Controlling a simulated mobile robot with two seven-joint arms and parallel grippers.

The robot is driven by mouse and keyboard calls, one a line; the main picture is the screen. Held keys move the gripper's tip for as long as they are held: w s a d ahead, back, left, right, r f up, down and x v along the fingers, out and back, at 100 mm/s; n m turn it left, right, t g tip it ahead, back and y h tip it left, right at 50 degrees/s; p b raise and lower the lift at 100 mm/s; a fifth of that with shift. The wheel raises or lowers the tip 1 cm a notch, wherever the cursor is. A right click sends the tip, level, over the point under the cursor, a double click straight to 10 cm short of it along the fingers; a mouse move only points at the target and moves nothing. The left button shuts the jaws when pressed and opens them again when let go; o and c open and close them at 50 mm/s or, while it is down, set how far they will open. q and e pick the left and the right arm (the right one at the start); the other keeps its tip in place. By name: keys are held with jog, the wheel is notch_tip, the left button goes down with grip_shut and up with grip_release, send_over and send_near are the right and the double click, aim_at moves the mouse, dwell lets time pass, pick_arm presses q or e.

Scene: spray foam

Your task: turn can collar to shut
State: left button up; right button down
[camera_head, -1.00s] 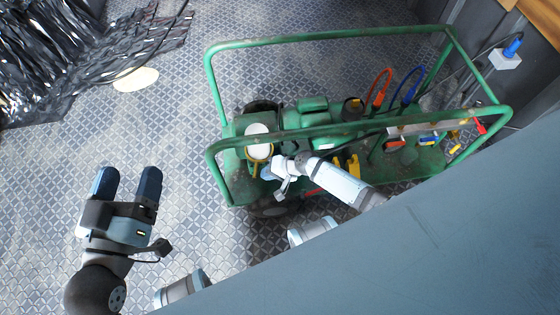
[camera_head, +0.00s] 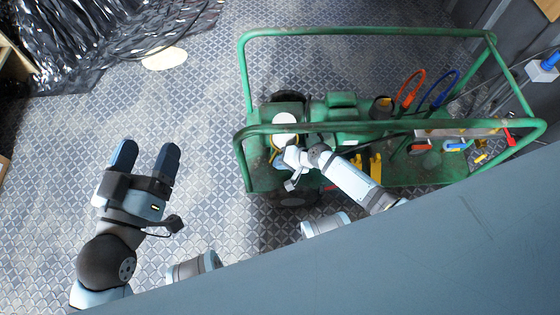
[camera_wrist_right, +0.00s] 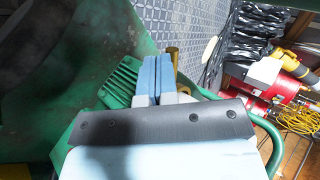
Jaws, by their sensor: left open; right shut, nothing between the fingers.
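A round white top with a yellow ring (camera_head: 285,120), perhaps the can and its collar, stands at the left end of the green wheeled cart in the head view. My right gripper (camera_head: 279,163) is just below it in the picture; I cannot tell whether they touch. In the right wrist view its blue fingers (camera_wrist_right: 152,77) are together with nothing between them. A brass-coloured piece (camera_wrist_right: 172,57) shows partly behind them; I cannot tell what it is. My left gripper (camera_head: 147,153) is open and empty over the floor, left of the cart.
The green cart frame (camera_head: 400,127) has rails around and above its load. Orange (camera_head: 411,88) and blue (camera_head: 446,87) looped handles stand at its right. Black plastic sheeting (camera_head: 110,40) lies at upper left.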

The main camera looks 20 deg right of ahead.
pick_arm(q)
jog(key=shift+s+f, duration=0.1)
jog(key=shift+f, duration=0.05)
pick_arm(e)
jog(key=shift+a+r, duration=0.1)
pick_arm(q)
jog(key=shift+a+r+n+y+p, duration=0.3)
jog(key=shift+a+r+y+p, duration=0.45)
jog(key=shift+p, duration=1.85)
pick_arm(e)
jog(key=v, duration=1.4)
